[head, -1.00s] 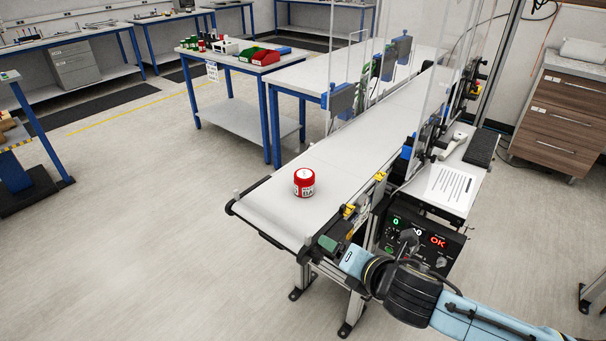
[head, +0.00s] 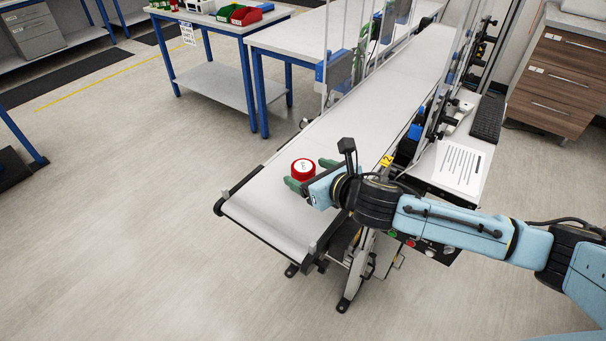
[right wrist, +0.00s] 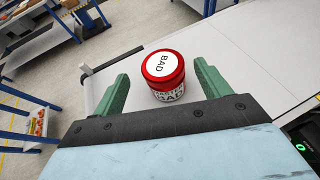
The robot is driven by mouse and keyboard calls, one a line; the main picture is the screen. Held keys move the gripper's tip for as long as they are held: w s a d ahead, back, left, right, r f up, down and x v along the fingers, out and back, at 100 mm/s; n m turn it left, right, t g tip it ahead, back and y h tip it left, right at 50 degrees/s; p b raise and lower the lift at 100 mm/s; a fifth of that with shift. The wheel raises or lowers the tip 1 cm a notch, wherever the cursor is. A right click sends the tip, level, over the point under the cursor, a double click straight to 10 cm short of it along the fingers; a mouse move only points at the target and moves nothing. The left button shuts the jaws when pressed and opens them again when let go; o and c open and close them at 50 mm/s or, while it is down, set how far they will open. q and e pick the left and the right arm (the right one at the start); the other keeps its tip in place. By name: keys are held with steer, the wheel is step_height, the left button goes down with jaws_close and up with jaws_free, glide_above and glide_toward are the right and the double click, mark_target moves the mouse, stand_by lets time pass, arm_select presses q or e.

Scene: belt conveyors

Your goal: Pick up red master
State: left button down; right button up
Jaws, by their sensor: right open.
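The red master is a small red jar with a white lid label (head: 303,168), standing upright on the near part of the conveyor belt. In the right wrist view the jar (right wrist: 163,75) shows "BAD" on its lid and lies between the fingertips. My right gripper (head: 309,176) is open at the jar, its green fingers spread on either side. In the right wrist view a gap shows between the jar and each finger of the gripper (right wrist: 158,88). My left gripper is not in view.
The conveyor belt (head: 365,105) runs away to the upper right, with clear guards along its sides. A control box (head: 425,247) and a paper sheet (head: 458,163) sit right of it. A blue-legged table (head: 205,75) stands behind.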

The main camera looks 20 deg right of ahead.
mark_target(299, 166)
steer(key=shift+w+a+f, duration=0.15)
steer(key=shift+w, duration=0.4)
steer(key=x, duration=0.3)
steer(key=shift+w, duration=0.25)
steer(key=shift+w+f, duration=0.2)
steer(key=shift+w, duration=0.15)
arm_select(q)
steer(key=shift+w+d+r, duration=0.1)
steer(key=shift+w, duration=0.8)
arm_select(e)
steer(key=c, duration=1.4)
